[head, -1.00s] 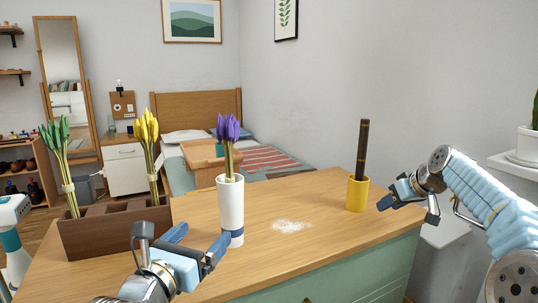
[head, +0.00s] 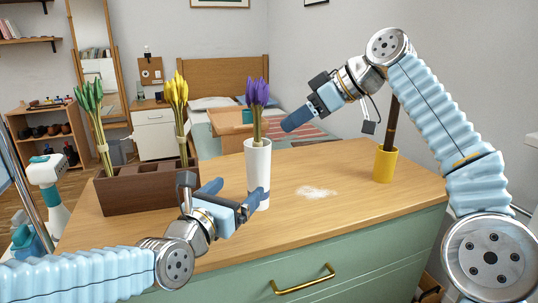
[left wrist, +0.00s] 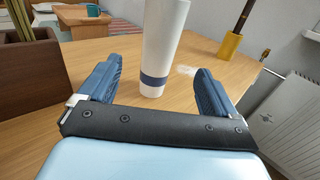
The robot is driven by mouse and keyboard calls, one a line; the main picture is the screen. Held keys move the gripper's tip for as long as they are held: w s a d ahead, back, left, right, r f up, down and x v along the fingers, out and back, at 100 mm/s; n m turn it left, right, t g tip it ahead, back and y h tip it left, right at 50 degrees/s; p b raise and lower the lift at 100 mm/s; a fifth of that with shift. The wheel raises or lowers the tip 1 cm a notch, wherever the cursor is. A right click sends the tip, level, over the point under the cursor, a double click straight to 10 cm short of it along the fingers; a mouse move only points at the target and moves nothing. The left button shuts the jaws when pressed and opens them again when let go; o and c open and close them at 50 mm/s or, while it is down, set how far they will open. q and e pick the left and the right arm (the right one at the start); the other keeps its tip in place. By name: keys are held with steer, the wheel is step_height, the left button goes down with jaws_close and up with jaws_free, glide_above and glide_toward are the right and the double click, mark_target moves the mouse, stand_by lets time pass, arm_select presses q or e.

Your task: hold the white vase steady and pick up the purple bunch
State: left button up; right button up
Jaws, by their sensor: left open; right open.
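The white vase (head: 258,165) stands upright on the wooden counter, with a dark blue band low on it in the left wrist view (left wrist: 160,45). The purple bunch (head: 257,94) stands in the vase, its green stems going down into the mouth. My left gripper (head: 236,194) is open low at the vase. In the left wrist view its fingers (left wrist: 158,88) are on either side of the vase, with gaps visible. My right gripper (head: 304,108) is open and empty, raised just right of the purple bunch, pointing toward it and apart from it.
A brown divided box (head: 140,195) at the left holds a green bunch (head: 89,98) and a yellow bunch (head: 176,92). A yellow cup (head: 384,165) with a dark rod stands at the right. A white patch (head: 316,192) marks the otherwise clear counter right of the vase.

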mark_target(253, 174)
arm_select(q)
steer(key=x, duration=1.1)
steer(key=shift+w, duration=0.1)
